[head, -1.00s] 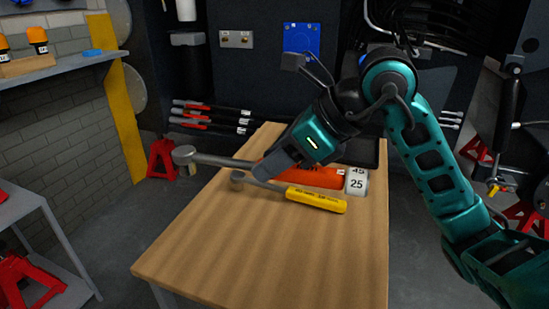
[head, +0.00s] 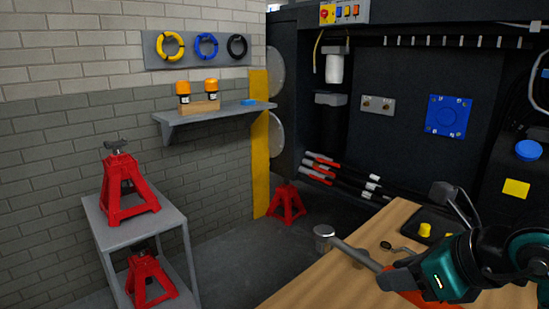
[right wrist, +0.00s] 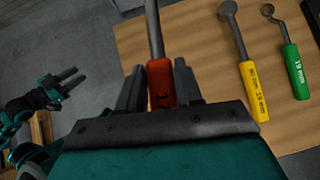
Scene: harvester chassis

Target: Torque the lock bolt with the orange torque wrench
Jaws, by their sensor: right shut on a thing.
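In the right wrist view the right gripper's fingers (right wrist: 158,92) are closed around the orange handle (right wrist: 161,76), with the shaft running up out of the picture. My left gripper (right wrist: 66,84) shows small at the left of that view, with no object seen in it. I cannot pick out the lock bolt for certain.
A yellow-handled wrench (right wrist: 252,88) and a green-handled one (right wrist: 294,72) lie on the wooden table (right wrist: 195,55). A dark tray with yellow pieces (head: 438,228) is behind the gripper. A blue plate (head: 446,116) is on the dark chassis. Red stands (head: 125,186) are at left.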

